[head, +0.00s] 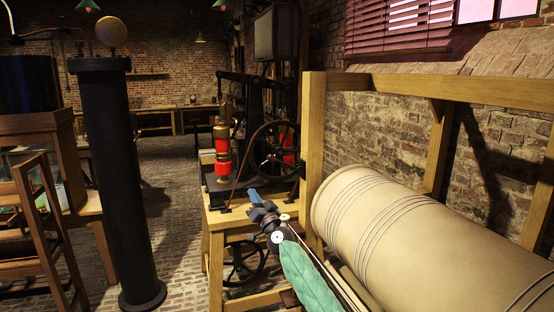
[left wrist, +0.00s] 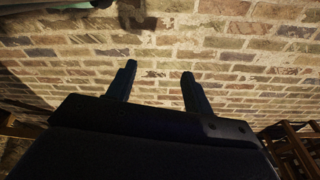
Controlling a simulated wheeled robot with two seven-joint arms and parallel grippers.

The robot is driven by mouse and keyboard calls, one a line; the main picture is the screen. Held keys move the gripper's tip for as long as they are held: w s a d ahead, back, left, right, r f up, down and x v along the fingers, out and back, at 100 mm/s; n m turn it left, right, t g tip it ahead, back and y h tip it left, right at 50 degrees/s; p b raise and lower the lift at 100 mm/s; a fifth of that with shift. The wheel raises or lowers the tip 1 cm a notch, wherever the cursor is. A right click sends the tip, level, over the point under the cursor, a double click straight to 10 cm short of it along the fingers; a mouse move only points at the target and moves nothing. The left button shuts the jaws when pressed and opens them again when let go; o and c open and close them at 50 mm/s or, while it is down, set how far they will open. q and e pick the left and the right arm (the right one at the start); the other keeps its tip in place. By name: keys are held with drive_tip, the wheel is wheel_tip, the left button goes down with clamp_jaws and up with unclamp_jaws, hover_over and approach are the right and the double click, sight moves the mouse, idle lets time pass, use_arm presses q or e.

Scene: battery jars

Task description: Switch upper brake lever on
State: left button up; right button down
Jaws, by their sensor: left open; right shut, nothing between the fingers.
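I cannot pick out the upper brake lever for sure in the head view. A machine with red cylinders (head: 222,150) and a dark spoked flywheel (head: 274,150) stands on a wooden stand (head: 216,222). My right gripper (head: 252,195) is in front of this stand, its blue fingers shut and empty, pointing up and left toward the machine's base. Whether it touches anything cannot be told. My left gripper (left wrist: 159,68) shows in the left wrist view with its two dark fingers apart and only brickwork beyond them.
A large beige drum (head: 400,215) wound with cord lies in a wooden frame (head: 313,130) at the right. A tall black column (head: 115,190) with a brass ball (head: 110,32) stands at the left, beside a wooden ladder-like frame (head: 40,240). Brick floor (head: 175,215) lies open between column and stand.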

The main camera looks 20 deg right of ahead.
drive_tip(key=d+r+m+t+h, duration=0.2)
drive_tip(key=d+r+m+h, duration=0.4)
drive_tip(key=r+m+h, duration=0.25)
wheel_tip(320, 180, up, 4)
drive_tip(key=m+g+h+p, duration=0.4)
drive_tip(key=m+g+h, duration=0.1)
drive_tip(key=m+h, duration=0.1)
hover_over(284, 163)
drive_tip(key=s, duration=0.3)
use_arm(q)
drive_tip(key=s+a+f, duration=0.3)
drive_tip(key=s+f, duration=0.3)
drive_tip(key=f, duration=0.1)
drive_tip(key=shift+s+a+f+p, duration=0.15)
drive_tip(key=shift+a+f+p, duration=0.1)
drive_tip(key=shift+p, duration=0.1)
use_arm(e)
drive_tip(key=a+f, duration=0.1)
drive_tip(key=a, duration=0.1)
drive_tip(key=a+f, duration=0.1)
drive_tip(key=shift+w+a+f, duration=0.2)
drive_tip(key=shift+w+f, duration=0.05)
drive_tip(key=shift+f, duration=0.1)
